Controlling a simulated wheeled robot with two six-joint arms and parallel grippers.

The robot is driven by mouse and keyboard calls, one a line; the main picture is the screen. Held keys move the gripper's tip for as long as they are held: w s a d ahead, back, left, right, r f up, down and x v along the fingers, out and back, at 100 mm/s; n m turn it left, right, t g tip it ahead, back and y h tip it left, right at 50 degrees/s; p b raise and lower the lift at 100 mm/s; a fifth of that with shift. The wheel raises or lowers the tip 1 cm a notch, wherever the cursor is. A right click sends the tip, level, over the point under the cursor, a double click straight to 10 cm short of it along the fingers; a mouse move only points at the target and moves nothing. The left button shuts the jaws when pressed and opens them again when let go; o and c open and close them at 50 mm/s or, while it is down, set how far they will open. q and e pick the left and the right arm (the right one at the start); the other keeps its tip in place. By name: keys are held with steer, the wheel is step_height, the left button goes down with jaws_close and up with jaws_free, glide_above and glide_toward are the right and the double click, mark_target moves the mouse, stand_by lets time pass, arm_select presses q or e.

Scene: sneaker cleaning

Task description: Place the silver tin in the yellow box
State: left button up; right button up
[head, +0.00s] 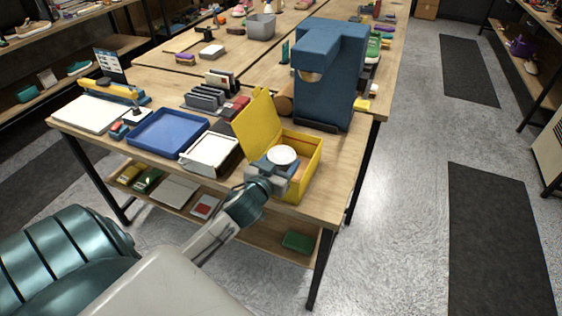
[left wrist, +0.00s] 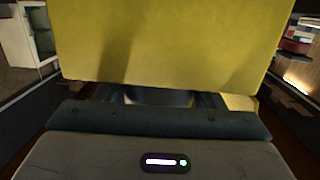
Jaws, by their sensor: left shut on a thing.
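The yellow box (head: 303,176) stands near the front right corner of the wooden table, with its lid (head: 258,122) raised at its left. My left gripper (head: 279,168) is at the box's opening and is shut on the silver tin (head: 283,155), whose pale round top faces up. The tin is over or just inside the box; its exact height is hard to tell. In the left wrist view the yellow lid (left wrist: 170,42) fills the upper part, and the tin shows only as a dim curved edge between the fingers. My right gripper is not in view.
A tall blue machine (head: 330,80) stands right behind the box. A white tray (head: 209,151) and a blue tray (head: 167,131) lie to the left. Grey racks (head: 207,97) stand behind them. The table's front edge is close to the box.

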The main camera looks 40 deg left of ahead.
arm_select(q)
steer(key=shift+f, duration=0.35)
steer(key=shift+f+b, duration=0.25)
steer(key=shift+b, duration=0.1)
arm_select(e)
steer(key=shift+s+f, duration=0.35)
arm_select(q)
steer(key=o, duration=1.1)
steer(key=shift+s, duration=0.1)
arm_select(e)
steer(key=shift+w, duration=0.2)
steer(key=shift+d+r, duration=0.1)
